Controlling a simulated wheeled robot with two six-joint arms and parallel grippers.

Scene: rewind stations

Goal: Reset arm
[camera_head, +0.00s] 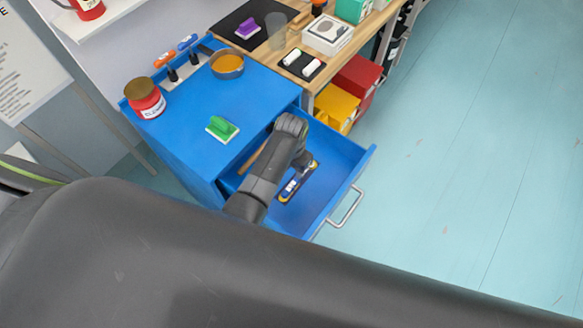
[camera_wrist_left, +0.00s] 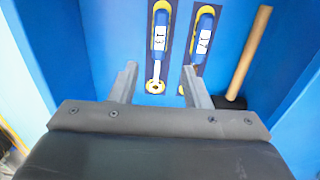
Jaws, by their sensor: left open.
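My left arm (camera_head: 268,180) reaches over the open blue drawer (camera_head: 345,155). Its left gripper (camera_wrist_left: 160,78) is open, its two fingers apart with nothing between them held. In the left wrist view, two wrenches with blue handles, a left one (camera_wrist_left: 160,35) and a right one (camera_wrist_left: 203,35), lie in dark, yellow-edged recesses in the drawer just beyond the fingertips. A hammer with a wooden handle (camera_wrist_left: 249,52) and black head lies to their right. In the head view the arm partly covers the wrenches and the gripper. My right gripper is not in view.
The drawer handle (camera_head: 348,207) sticks out toward open floor. A wooden bench with yellow (camera_head: 338,103) and red bins adjoins.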

